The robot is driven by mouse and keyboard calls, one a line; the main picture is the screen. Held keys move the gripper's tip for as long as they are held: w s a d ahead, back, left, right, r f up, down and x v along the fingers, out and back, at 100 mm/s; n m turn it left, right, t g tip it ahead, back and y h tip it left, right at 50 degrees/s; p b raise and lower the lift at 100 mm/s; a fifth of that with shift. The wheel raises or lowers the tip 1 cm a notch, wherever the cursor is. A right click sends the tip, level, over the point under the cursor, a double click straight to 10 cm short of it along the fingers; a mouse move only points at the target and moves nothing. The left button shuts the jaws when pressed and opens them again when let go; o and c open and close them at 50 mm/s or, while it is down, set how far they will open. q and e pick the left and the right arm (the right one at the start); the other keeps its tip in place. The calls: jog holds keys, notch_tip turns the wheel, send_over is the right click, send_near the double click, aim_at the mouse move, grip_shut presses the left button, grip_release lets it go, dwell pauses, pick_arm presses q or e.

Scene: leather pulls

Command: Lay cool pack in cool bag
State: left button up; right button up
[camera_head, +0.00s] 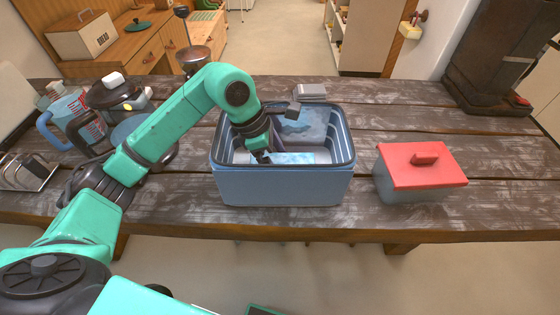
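The cool bag (282,190) is a blue open-topped box near the table's front edge, in the middle of the head view. Inside it, a pale blue marbled piece that looks like a cool pack (295,158) lies low near the front. A second pale blue marbled patch (312,125) shows at the bag's far inner side; I cannot tell whether it is a separate pack. My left gripper (264,157) reaches down into the bag's left part, beside or touching the front piece. Its fingers are partly hidden, so its opening is unclear. My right gripper is not in view.
A grey box with a red lid (423,165) stands right of the bag. A small grey stack (311,92) lies behind it. A blue jug (70,115), a dark pot (112,95) and a wire rack (27,172) stand left. The table between bag and red-lidded box is clear.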

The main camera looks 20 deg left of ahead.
pick_arm(q)
jog(key=shift+a+r, duration=0.15)
jog(key=shift+r, duration=0.2)
jog(key=b+v, duration=0.2)
jog(key=v, duration=0.9)
jog(key=shift+s+a+r, duration=0.1)
jog(key=shift+r, duration=0.05)
